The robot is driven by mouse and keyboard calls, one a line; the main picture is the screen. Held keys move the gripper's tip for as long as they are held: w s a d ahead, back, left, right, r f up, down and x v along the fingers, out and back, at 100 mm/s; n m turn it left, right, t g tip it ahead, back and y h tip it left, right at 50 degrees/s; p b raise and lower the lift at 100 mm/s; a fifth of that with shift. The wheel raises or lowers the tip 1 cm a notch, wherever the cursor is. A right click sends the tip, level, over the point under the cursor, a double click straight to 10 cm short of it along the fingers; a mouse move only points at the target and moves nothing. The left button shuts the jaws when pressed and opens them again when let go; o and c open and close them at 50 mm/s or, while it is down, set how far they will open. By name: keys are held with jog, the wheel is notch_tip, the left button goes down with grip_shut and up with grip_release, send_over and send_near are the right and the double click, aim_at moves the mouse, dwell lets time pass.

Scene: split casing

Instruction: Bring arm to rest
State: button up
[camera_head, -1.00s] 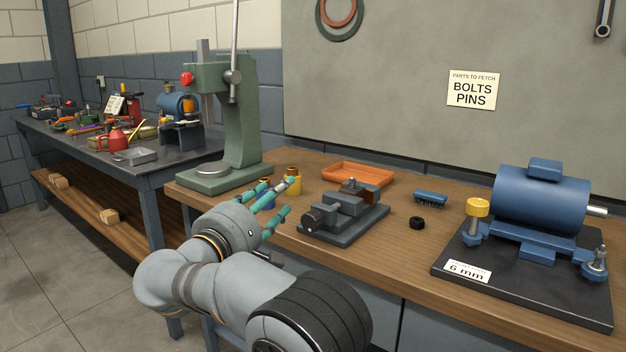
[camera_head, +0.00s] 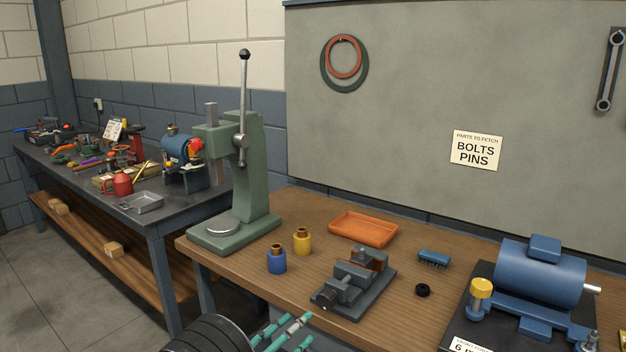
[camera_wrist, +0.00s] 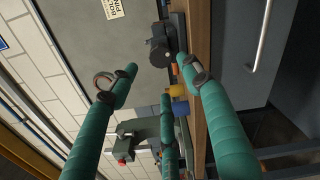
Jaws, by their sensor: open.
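My gripper (camera_head: 288,328) is at the bottom edge of the head view, in front of the workbench (camera_head: 225,265). Its teal fingers are spread with nothing between them, and most of my arm is below the frame. In the wrist view my gripper (camera_wrist: 158,85) also shows open and empty, its fingers apart. Beyond the fingers there, a dark vise (camera_wrist: 160,45) and the yellow bottle (camera_wrist: 179,108) appear sideways. None of the fingers visibly touches anything.
A cluttered second bench (camera_head: 80,160) stands left.

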aim_at(323, 303)
jog(key=x, duration=1)
jog(key=shift+w+a+b, duration=0.1)
jog(key=shift+b, duration=0.3)
jog(key=shift+c, duration=1)
jog(key=c, duration=0.8)
jog(key=shift+c, duration=0.5)
jog(key=shift+f+m+b, duration=0.1)
jog(key=shift+m+b, duration=0.35)
jog(key=shift+m, duration=0.15)
jog(key=o, duration=1.1)
